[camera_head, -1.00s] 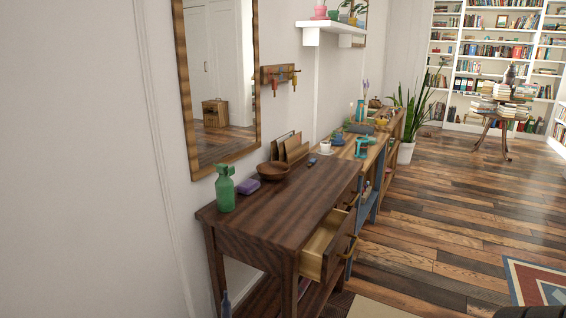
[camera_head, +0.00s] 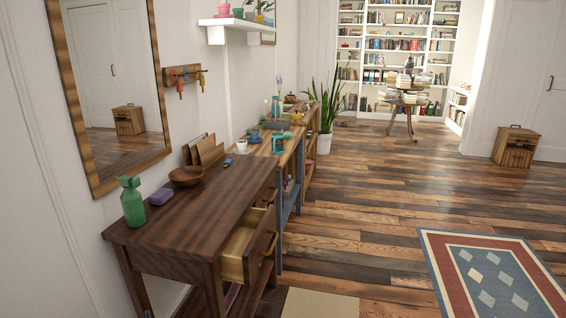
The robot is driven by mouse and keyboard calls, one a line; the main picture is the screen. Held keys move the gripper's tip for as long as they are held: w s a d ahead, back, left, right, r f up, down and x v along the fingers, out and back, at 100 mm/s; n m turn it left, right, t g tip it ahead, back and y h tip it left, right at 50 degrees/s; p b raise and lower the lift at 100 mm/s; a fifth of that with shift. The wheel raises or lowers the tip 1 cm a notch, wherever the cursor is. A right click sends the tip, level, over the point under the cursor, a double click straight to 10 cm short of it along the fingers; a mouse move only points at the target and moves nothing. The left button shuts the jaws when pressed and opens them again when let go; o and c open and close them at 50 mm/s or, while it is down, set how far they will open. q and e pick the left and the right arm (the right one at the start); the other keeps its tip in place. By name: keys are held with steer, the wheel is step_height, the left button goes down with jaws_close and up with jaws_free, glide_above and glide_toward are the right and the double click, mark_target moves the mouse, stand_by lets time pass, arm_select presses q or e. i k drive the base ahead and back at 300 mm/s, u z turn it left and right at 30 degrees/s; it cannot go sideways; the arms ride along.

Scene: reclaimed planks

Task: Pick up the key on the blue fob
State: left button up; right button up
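A small blue object (camera_head: 228,162) lies on the dark wooden console table (camera_head: 150,236), close to a white cup (camera_head: 242,146). It may be the key on the blue fob, but it is too small to tell. A wooden wall rack (camera_head: 183,74) holds small hanging items, one reddish (camera_head: 180,90) and one orange (camera_head: 202,84); I cannot make out a blue one there. Neither of my grippers is in view.
The console's top drawer (camera_head: 242,246) stands open. A green spray bottle (camera_head: 132,201), purple block (camera_head: 161,196), wooden bowl (camera_head: 186,176) and letter holder (camera_head: 206,152) stand on top. A patterned rug (camera_head: 492,272) lies right; the plank floor (camera_head: 362,215) between is clear.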

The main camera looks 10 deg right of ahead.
mark_target(228, 162)
steer(key=z, duration=0.2)
steer(key=i, duration=0.25)
steer(key=z, duration=1.1)
steer(key=i, duration=2.55)
steer(key=u, duration=1.15)
